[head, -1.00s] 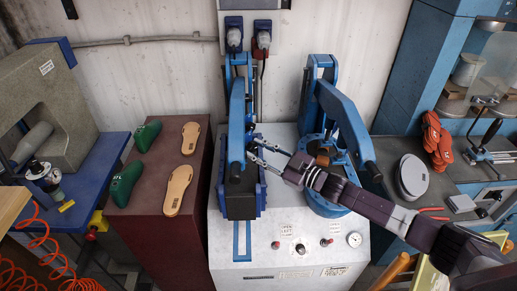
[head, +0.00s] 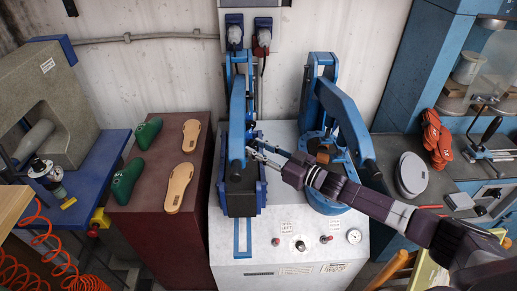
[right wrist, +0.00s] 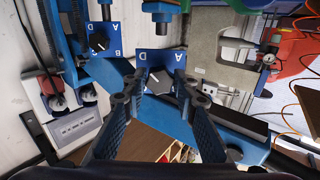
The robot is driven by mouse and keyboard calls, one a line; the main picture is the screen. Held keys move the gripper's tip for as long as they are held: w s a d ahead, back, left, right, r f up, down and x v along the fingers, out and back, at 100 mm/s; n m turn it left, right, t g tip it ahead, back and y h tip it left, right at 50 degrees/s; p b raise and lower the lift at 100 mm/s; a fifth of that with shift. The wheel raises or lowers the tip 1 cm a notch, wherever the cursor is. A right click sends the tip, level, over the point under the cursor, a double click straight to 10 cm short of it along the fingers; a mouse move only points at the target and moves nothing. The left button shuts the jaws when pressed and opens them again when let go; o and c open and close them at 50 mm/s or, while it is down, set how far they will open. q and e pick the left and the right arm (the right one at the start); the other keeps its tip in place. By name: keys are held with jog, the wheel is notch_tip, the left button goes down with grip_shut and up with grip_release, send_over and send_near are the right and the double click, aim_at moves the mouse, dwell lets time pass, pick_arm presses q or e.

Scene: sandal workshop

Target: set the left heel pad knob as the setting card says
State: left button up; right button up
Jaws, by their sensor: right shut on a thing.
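My right gripper (head: 252,151) reaches in from the right to the left press (head: 236,120) of the blue two-station machine. In the right wrist view its fingers (right wrist: 158,98) are shut on a dark knob (right wrist: 160,80) with a white pointer line. The knob sits on a blue plate (right wrist: 157,57) marked A and D; the pointer slants toward the D side. Any other letters there are hidden by the knob and fingers. A second similar knob (right wrist: 99,42) sits on its own lettered plate, apart from the gripper. My left gripper is out of view.
The right press (head: 338,110) stands close under my right arm. Sandal soles (head: 179,188) and green lasts (head: 127,181) lie on a dark red cabinet (head: 150,226) at left. Small controls (head: 300,246) line the machine's front.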

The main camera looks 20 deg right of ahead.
jog(key=shift+f, duration=0.15)
jog(key=o, duration=1.2)
jog(key=shift+c, duration=0.2)
jog(key=v, duration=1.2)
jog(key=shift+a, duration=0.1)
